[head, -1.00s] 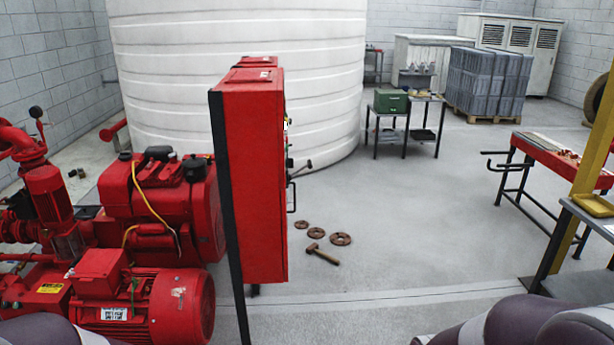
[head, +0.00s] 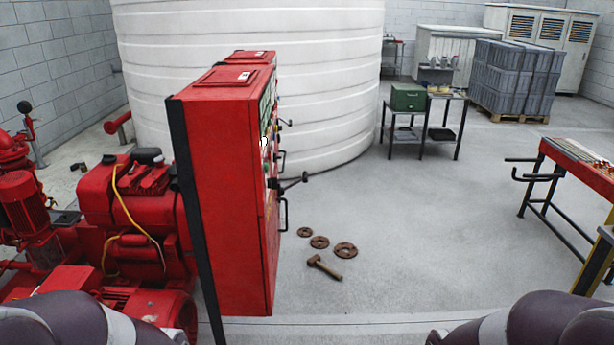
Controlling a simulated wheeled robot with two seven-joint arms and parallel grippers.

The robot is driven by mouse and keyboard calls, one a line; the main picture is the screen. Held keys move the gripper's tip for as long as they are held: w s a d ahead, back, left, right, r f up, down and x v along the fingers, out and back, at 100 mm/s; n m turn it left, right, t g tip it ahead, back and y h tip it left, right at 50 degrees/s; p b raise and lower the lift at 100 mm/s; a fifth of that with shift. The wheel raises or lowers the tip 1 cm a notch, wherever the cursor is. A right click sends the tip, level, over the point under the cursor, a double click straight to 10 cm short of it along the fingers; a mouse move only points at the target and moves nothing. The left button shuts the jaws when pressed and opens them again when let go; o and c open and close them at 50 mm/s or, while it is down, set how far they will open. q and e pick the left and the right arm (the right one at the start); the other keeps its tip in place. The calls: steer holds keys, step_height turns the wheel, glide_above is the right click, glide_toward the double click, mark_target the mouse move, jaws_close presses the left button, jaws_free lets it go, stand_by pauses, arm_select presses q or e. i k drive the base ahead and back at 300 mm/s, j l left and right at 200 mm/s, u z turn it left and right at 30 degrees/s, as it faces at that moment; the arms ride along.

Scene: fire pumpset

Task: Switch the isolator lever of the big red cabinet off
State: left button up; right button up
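The big red cabinet (head: 222,200) stands upright on black legs left of centre, seen mostly from its side. Its front faces right and is seen at a steep angle. A dark lever with a round knob (head: 293,183) sticks out to the right from the front at mid-height. A dark door handle (head: 284,214) sits just below it. Whether this lever is the isolator, and its on or off position, I cannot tell. A second red cabinet (head: 252,57) stands behind. My arms show at the bottom left and bottom right edges, but neither gripper is in view.
Red pump and engine (head: 140,215) fill the left side. A hammer (head: 324,268) and rusty flanges (head: 345,250) lie on the floor right of the cabinet. A red workbench (head: 575,160) stands at the right. The floor between cabinet and workbench is otherwise clear.

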mark_target(304, 178)
steer(key=i+z, duration=0.1)
steer(key=z, duration=0.3)
steer(key=i, duration=2.75)
steer(key=i+l+u, duration=0.2)
steer(key=i, duration=0.3)
steer(key=u, duration=0.35)
